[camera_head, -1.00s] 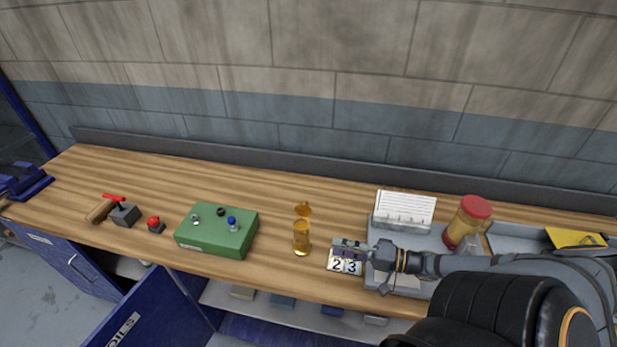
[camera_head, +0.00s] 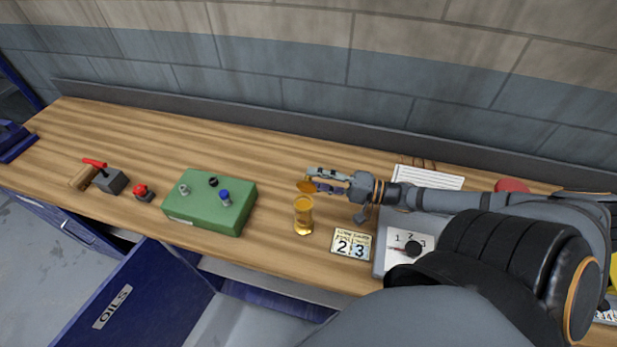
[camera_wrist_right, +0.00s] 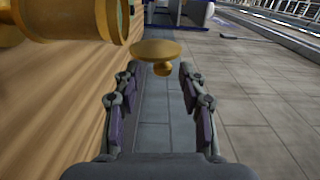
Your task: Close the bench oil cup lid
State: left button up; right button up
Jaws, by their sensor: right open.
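The amber oil cup (camera_head: 303,216) stands upright on the wooden bench, right of the green box. Its round lid (camera_head: 306,186) is open, tipped up at the back of the cup's rim. In the right wrist view the lid (camera_wrist_right: 155,49) shows a small knob, and the cup (camera_wrist_right: 82,20) lies at upper left. My right gripper (camera_head: 312,180) reaches in from the right at the lid. Its fingers (camera_wrist_right: 159,76) are apart, with the lid just ahead of the gap; I cannot tell whether they touch it. My left gripper is not in view.
A green box (camera_head: 210,203) with knobs stands left of the cup. A number card (camera_head: 352,243) and a panel with a dial (camera_head: 410,243) are at right. A red button (camera_head: 142,191) and a red-handled lever (camera_head: 106,176) are further left. Bench behind the cup is clear.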

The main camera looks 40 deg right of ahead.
jog(key=shift+b+x, duration=0.55)
jog(key=shift+x, duration=0.5)
jog(key=shift+a+r, duration=0.1)
jog(key=shift+a, duration=0.2)
jog(key=shift+r, duration=0.1)
jog(key=shift+c, duration=0.3)
grip_shut()
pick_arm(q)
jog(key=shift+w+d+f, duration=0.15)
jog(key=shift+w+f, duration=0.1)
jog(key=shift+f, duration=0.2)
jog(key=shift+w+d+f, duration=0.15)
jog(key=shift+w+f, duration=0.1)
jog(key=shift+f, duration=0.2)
